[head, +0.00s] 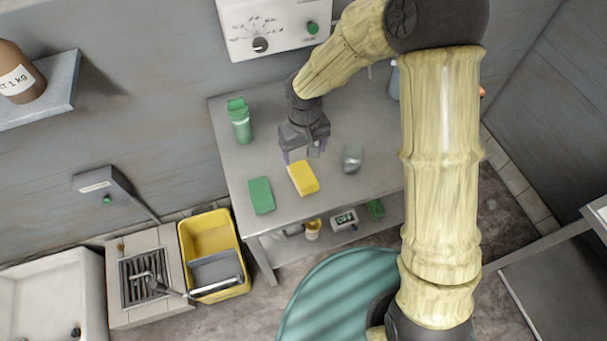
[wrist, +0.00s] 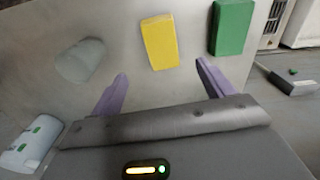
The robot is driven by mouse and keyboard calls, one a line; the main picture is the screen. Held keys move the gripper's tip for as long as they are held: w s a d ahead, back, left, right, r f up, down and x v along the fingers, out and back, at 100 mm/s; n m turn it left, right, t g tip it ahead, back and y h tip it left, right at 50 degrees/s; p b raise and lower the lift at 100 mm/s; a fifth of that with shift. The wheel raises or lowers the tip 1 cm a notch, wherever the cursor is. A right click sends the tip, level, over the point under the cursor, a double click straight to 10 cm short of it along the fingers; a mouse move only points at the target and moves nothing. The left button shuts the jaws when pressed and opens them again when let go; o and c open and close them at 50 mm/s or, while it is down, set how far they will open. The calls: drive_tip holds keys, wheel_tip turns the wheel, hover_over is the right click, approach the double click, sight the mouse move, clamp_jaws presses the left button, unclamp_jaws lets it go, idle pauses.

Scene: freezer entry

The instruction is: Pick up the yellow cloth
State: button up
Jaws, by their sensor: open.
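The yellow cloth (head: 303,178) is a small folded block lying on the grey metal table (head: 335,115), near its front edge. It also shows in the wrist view (wrist: 160,41), beyond the fingertips and roughly between their lines. My gripper (head: 302,155) is above the table, just behind the cloth in the head view. In the wrist view its two purple fingers (wrist: 160,82) are spread apart with nothing between them. The gripper is apart from the cloth.
A green block (head: 261,195) lies left of the cloth, and a grey rounded object (head: 352,158) lies right of it. A green container (head: 239,121) stands at the table's back left. A yellow bucket (head: 207,236) is on the floor. A lower shelf holds several small items.

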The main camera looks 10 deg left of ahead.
drive_tip(key=p, duration=0.1)
hover_over(303, 174)
drive_tip(key=shift+d+f, duration=0.2)
drive_tip(key=shift+f, duration=3)
drive_tip(key=shift+f, duration=0.1)
drive_tip(key=shift+a+f+p, duration=0.15)
drive_tip(key=shift+f+p, duration=1)
drive_tip(key=shift+f, duration=1.4)
drive_tip(key=c, duration=1.1)
